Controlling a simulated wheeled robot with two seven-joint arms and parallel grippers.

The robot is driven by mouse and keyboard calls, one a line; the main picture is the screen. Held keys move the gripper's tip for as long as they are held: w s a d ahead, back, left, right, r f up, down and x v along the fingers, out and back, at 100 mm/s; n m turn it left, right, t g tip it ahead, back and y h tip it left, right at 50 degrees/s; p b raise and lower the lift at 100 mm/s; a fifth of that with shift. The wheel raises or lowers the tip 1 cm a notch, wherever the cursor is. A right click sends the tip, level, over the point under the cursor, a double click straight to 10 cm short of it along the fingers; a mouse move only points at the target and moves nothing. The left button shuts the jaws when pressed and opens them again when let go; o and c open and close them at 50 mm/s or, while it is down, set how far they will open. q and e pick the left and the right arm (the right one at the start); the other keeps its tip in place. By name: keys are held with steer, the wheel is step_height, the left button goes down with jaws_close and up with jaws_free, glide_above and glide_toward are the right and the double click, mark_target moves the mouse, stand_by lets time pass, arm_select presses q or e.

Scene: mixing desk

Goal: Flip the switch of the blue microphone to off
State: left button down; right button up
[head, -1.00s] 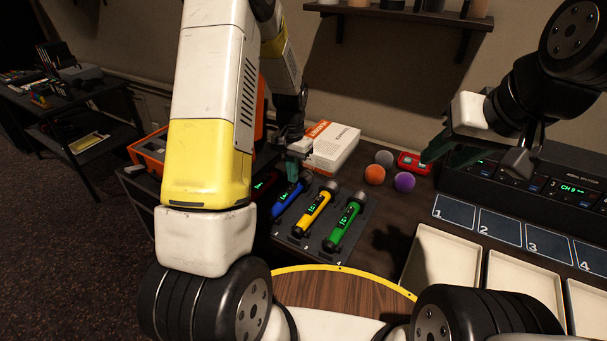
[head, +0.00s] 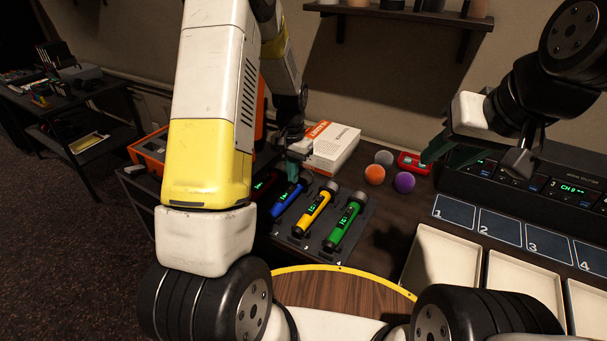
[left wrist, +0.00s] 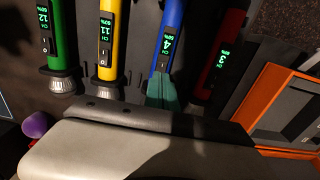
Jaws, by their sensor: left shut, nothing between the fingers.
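The blue microphone (head: 287,202) lies in a dark holder at the left of the yellow microphone (head: 317,211). In the left wrist view the blue microphone (left wrist: 171,14) has a lit green display reading CH 4, 60%, with a small dark switch beside it; its exact position is hard to tell. My left gripper (head: 294,171) is shut and empty at the blue microphone's head end. Its teal fingertips (left wrist: 162,88) overlap the body just below the switch; contact is unclear. My right gripper (head: 472,160) is open and empty, above the desk at the right.
A green microphone (head: 344,226) and a partly hidden red microphone (left wrist: 222,58) flank the row. A white box (head: 332,150), several foam balls and a red device (head: 413,163) stand behind. Cream trays (head: 440,262) lie at the right. An orange case (left wrist: 268,97) is close by.

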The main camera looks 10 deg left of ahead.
arm_select(q)
steer(key=shift+f, duration=0.85)
stand_by(0.3)
steer(key=shift+r, duration=3.55)
steer(key=s+d+r+n+t+h, duration=0.1)
steer(key=s+r+t, duration=0.1)
steer(key=s+r, duration=0.45)
steer(key=s+r+n+t, duration=0.1)
steer(key=s+r, duration=0.3)
steer(key=r, duration=0.6)
steer(key=s+d+r+n+t+h, duration=0.1)
steer(key=s+r+t, duration=0.2)
steer(key=s, duration=1)
steer(key=shift+v, duration=1.15)
steer(key=shift+w+d+r, duration=0.1)
steer(key=shift+w+d, duration=0.05)
steer(key=shift+d, duration=0.15)
